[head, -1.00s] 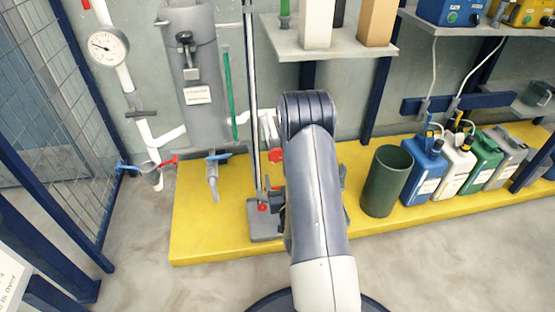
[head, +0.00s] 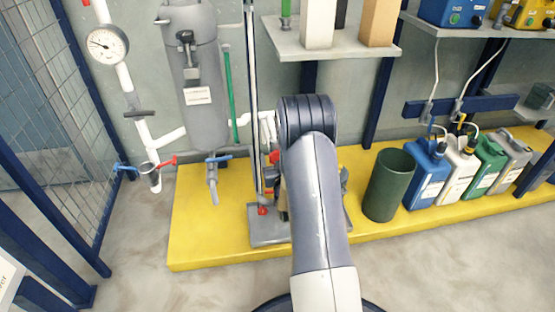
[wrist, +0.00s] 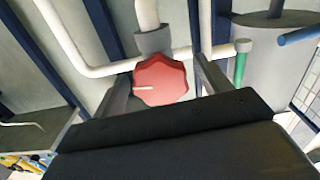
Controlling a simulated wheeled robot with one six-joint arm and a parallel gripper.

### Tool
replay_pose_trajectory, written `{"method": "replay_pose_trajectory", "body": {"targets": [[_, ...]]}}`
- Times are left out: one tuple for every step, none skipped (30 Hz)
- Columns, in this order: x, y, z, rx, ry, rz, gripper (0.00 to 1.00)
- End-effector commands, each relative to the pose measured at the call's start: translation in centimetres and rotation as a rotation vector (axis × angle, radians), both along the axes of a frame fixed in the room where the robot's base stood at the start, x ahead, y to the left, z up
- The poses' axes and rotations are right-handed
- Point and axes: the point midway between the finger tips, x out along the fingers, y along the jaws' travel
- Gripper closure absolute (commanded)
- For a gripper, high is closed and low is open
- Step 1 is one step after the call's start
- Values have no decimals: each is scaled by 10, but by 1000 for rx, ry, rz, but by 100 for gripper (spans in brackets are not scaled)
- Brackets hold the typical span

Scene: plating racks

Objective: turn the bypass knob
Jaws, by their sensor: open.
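The red lobed knob (wrist: 162,82), with a white mark line on its face, sits on grey-and-white pipework in the wrist view. My gripper (wrist: 164,68) is open, with one finger left of the knob and one right of it. A gap shows on the right side; I cannot tell how deep the knob lies between the fingers or whether the left finger touches it. In the head view only a red part of the knob (head: 274,157) shows beside my arm, which hides most of the gripper.
A grey cylinder (head: 205,125) and a pipe with a gauge (head: 102,45) stand left. A green bin (head: 388,187) and several jugs (head: 428,178) stand right on the yellow plinth (head: 215,248). A shelf (head: 330,45) is above. The floor in front is clear.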

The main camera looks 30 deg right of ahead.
Motion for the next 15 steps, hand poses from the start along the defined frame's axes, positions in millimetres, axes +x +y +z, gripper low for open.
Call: {"method": "replay_pose_trajectory", "body": {"targets": [[0,0,0,0,0,0,27],[0,0,0,0,0,0,27],[0,0,0,0,0,0,27],[0,0,0,0,0,0,27],[0,0,0,0,0,0,29],[0,0,0,0,0,0,32],[0,0,0,0,0,0,34],[0,0,0,0,0,0,37],[0,0,0,0,0,0,40],[0,0,0,0,0,0,43],[0,0,0,0,0,0,45],[0,0,0,0,0,0,48],[0,0,0,0,0,0,51],[0,0,0,0,0,0,53],[0,0,0,0,0,0,57]]}}
